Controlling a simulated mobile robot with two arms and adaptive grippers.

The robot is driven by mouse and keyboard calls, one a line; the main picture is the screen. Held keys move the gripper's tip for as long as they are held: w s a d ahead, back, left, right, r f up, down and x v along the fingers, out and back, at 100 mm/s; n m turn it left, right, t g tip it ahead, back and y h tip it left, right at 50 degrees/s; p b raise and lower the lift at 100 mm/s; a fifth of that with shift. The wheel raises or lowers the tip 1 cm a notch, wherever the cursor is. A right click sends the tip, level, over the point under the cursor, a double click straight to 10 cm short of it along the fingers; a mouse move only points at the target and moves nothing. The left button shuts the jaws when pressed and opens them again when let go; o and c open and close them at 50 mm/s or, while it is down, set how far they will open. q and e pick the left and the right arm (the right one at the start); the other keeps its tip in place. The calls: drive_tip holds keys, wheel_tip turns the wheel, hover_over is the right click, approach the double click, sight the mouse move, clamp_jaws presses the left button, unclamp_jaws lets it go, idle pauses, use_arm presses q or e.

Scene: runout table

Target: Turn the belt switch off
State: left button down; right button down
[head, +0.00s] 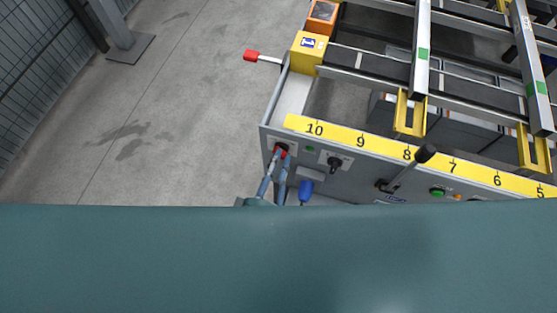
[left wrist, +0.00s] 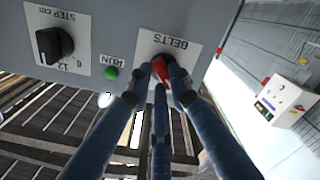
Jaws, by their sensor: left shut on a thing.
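The belt switch is a small red knob on a white plate at the left end of the table's front panel. In the head view its red part (head: 283,153) shows only partly between the fingertips. In the left wrist view, which sees the panel upside down, the red knob (left wrist: 161,69) is under the "BELTS" label (left wrist: 170,42). My left gripper (head: 279,151) is shut on this knob, its blue-grey fingers on both sides of it; it also shows in the left wrist view (left wrist: 161,76). The fingers hide part of the knob, and its exact angle is unclear. My right gripper is not in view.
Beside the switch are a green run lamp (head: 310,148) and a black step knob (head: 334,163). A black-knobbed lever (head: 405,170) juts out farther right. A red-ended lever (head: 262,57) sticks out left. Floor at left is clear.

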use_arm(q)
drive_tip(key=c, duration=1.6)
unclamp_jaws()
drive_tip(key=shift+o, duration=0.2)
drive_tip(key=shift+s, duration=0.1)
drive_tip(key=v, duration=1.2)
